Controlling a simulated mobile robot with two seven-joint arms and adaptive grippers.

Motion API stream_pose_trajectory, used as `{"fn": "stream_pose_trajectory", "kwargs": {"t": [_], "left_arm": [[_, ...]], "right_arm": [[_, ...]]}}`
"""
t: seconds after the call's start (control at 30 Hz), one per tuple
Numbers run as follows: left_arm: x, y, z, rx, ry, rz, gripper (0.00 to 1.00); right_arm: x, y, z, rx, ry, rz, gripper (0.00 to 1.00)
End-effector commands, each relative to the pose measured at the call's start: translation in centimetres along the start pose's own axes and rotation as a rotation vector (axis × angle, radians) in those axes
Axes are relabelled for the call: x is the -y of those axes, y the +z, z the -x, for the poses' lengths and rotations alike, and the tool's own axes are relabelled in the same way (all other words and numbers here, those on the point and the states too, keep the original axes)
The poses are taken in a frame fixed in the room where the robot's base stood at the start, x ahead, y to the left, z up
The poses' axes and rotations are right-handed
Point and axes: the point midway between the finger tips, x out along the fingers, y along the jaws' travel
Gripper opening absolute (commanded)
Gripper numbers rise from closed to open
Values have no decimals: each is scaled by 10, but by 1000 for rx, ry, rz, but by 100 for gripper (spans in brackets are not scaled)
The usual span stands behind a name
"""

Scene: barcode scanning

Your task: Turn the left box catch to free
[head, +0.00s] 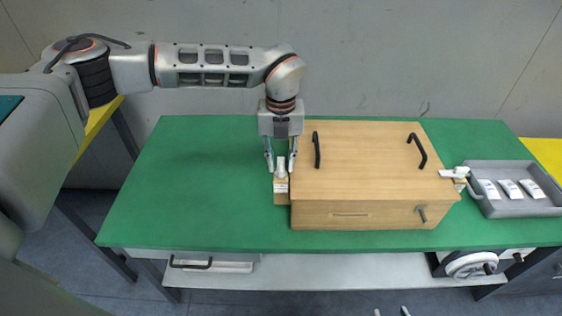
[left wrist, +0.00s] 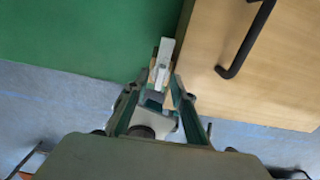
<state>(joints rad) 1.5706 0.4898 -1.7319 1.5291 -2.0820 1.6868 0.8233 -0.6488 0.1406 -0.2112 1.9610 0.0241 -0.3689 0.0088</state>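The wooden box (head: 370,213) stands on the green table with its lid down. Its left catch (head: 281,173) is a small white lever on a wooden block at the box's left side. In the left wrist view, the catch (left wrist: 163,56) lies along the box's edge, just beyond the fingers. My left gripper (head: 281,160) points down over the catch, fingers spread on either side with gaps. It also shows in the left wrist view (left wrist: 153,88). Two fingertips apart at the bottom edge appear to be my right gripper (head: 391,311); the rest is out of view.
The lid has two black handles (head: 316,150) (head: 417,151). A white right catch (head: 454,173) sits at the box's right side, near a grey tray (head: 520,208) holding several white items. The green table (head: 190,190) is clear left of the box.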

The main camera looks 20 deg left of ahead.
Motion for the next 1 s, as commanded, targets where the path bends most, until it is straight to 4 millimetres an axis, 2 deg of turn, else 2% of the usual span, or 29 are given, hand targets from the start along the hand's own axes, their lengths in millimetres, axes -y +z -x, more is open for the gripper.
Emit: {"fn": "stream_pose_trajectory", "kwargs": {"t": [0.4, 0.53, 0.7, 1.0], "left_arm": [[0, 1, 79, 4, -2, 1, 25], [0, 1, 99, 4, -2, 1, 25], [0, 0, 113, 2, -1, 1, 25], [0, 0, 116, 0, -1, 1, 25]], "right_arm": [[1, -1, 0, -2, -1, -2, 40], [1, -1, 0, -2, -1, -2, 40], [1, -1, 0, -2, -1, -2, 40], [1, -1, 0, -3, -1, -2, 40]]}}
